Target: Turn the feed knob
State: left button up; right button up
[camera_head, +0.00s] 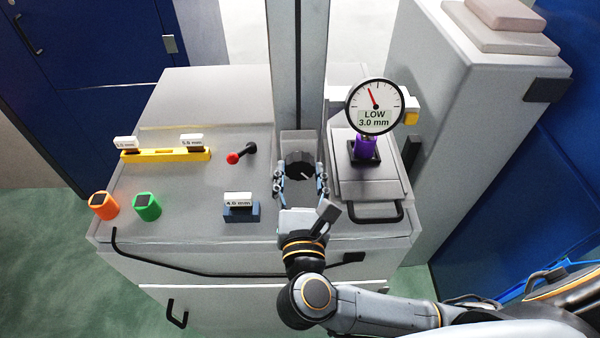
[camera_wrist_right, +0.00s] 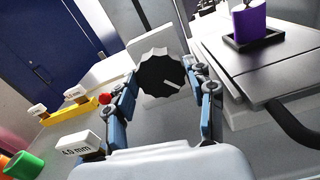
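The feed knob (camera_head: 300,165) is a dark, ridged round knob with a white mark, on a pale mount at the foot of the grey column. It also shows in the right wrist view (camera_wrist_right: 162,73), with its white mark pointing to the lower right. My right gripper (camera_head: 300,178) is at the knob, its blue-grey fingers spread, one on each side. In the right wrist view the fingertips (camera_wrist_right: 164,78) look open with the knob between them; firm contact is not visible. The gauge (camera_head: 375,106) reads LOW 3.0 mm. My left gripper is not in view.
A purple block (camera_head: 365,148) stands in a dark holder under the gauge. Left are a red-tipped lever (camera_head: 240,154), a yellow rack (camera_head: 165,155), a 4.0 mm labelled block (camera_head: 240,211), and orange (camera_head: 103,205) and green (camera_head: 147,207) cylinders. A black handle (camera_head: 372,216) lies right.

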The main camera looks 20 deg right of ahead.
jog(key=c, duration=0.4)
jog(key=shift+r+n+p, duration=0.1)
jog(key=shift+n+p, duration=0.5)
jog(key=shift+n, duration=0.4)
jog(key=shift+r+n+p, duration=0.1)
jog(key=shift+n+p, duration=0.55)
jog(key=shift+n, duration=0.15)
jog(key=n+p, duration=0.3)
jog(key=n, duration=0.1)
jog(key=shift+w, duration=0.1)
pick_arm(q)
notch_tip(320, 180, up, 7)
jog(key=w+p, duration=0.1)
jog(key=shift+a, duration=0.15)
pick_arm(e)
jog(key=shift+a+n, duration=0.1)
jog(key=shift+n, duration=0.8)
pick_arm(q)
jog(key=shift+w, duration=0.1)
pick_arm(e)
jog(key=o, duration=1.2)
jog(key=shift+w+f, duration=0.1)
jog(key=shift+f, duration=0.1)
